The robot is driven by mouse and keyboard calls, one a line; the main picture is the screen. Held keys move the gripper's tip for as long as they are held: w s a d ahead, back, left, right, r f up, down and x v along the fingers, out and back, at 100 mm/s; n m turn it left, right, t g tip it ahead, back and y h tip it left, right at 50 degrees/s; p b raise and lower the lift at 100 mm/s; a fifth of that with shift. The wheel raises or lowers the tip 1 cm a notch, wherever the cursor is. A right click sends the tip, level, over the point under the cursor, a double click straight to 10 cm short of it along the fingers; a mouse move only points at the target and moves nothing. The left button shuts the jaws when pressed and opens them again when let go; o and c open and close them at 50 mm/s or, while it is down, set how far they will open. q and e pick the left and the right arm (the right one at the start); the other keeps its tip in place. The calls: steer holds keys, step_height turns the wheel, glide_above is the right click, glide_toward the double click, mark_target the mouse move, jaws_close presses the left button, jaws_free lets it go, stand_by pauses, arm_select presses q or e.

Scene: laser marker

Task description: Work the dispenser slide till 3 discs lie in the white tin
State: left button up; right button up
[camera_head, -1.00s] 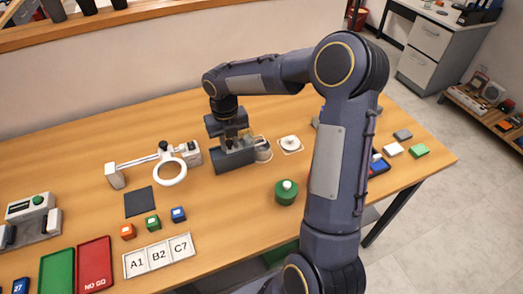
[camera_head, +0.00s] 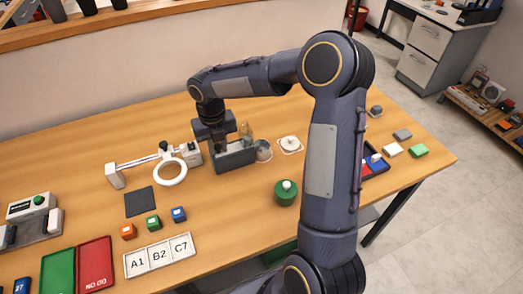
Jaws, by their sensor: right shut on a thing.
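The dispenser (camera_head: 236,158) is a dark grey block on the table, with a small clear and brass-coloured upright part on top. My right gripper (camera_head: 217,144) points down at its left end, shut on what seems to be the slide, which the fingers mostly hide. A small round pale tin (camera_head: 263,149) stands against the right end of the dispenser. Its inside is too small to tell whether discs lie in it. My left gripper is not in view.
A ring magnifier (camera_head: 170,172) stands left of the dispenser. A white round piece (camera_head: 290,143) and a green knobbed pot (camera_head: 286,193) are to the right. Small coloured blocks, a label plate (camera_head: 158,255) and a red tray (camera_head: 95,263) lie in front. My right arm hides part of the table.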

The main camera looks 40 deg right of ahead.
steer(key=shift+s+a+f, duration=0.15)
steer(key=shift+a+f, duration=0.15)
steer(key=shift+f, duration=0.15)
steer(key=shift+a, duration=0.15)
stand_by(1.3)
steer(key=o, duration=0.5)
steer(key=shift+o, duration=0.3)
steer(key=shift+r+p, duration=0.45)
steer(key=shift+p, duration=0.2)
steer(key=shift+o, duration=1.4)
steer(key=shift+w+r+p, duration=0.2)
steer(key=shift+r+p, duration=0.15)
steer(key=shift+p, duration=0.05)
step_height(320, 180, up, 6)
steer(key=p, duration=0.5)
steer(key=shift+w+f, duration=0.1)
